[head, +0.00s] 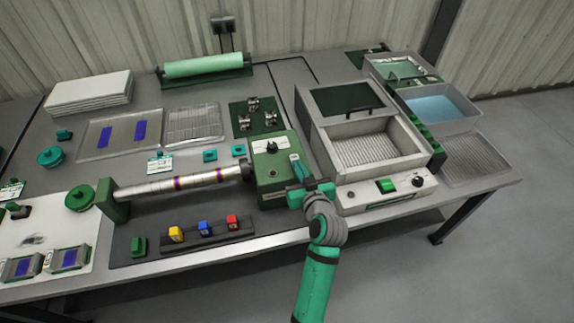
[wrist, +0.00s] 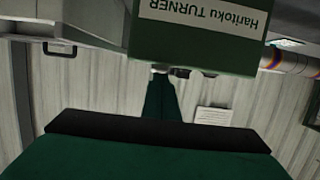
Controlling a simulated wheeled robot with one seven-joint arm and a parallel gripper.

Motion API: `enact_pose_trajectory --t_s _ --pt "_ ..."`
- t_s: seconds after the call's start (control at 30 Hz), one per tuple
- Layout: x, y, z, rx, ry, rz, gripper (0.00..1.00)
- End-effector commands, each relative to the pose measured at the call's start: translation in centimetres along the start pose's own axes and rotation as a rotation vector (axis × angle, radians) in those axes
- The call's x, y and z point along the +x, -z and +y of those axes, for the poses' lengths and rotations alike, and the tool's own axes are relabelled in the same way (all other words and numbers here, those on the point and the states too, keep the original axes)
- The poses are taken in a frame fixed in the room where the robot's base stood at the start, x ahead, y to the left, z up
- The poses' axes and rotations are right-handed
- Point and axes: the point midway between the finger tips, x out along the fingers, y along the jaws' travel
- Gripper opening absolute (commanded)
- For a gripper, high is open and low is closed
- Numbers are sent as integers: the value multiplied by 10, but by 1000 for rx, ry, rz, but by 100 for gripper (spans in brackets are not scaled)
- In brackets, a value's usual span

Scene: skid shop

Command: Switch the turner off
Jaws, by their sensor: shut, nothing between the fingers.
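The turner's green box (head: 268,184) stands at the front middle of the bench, with a dark knob (head: 271,147) on its top panel. A banded rod (head: 180,185) runs left from it to a green end support. In the wrist view, the box (wrist: 190,45) shows upside down with a "Haritoku TURNER" label (wrist: 205,14). My gripper (head: 296,162) is at the box's right side, shut and empty. In the wrist view, its fingers (wrist: 162,82) end close to small light and dark parts (wrist: 170,71) at the box's edge. I cannot tell whether they touch, or the switch's position.
A pale machine with an open tray (head: 372,155) and a green switch (head: 386,186) stands close on the right. A rack with yellow, blue and red blocks (head: 205,230) lies in front of the rod. Grey floor (head: 500,250) is clear at right.

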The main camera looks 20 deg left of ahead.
Motion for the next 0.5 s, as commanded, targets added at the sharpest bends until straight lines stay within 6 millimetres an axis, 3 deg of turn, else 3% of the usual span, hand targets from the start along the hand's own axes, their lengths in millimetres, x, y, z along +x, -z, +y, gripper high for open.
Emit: enact_pose_trajectory --t_s 0.03,0.1,0.37,0.5 --pt "0 -17 3 6 -3 -32 0" --pt "0 -19 3 7 -3 -37 0" --pt "-1 -20 7 8 -10 -40 0" --pt "-5 -10 8 7 -12 -34 0"
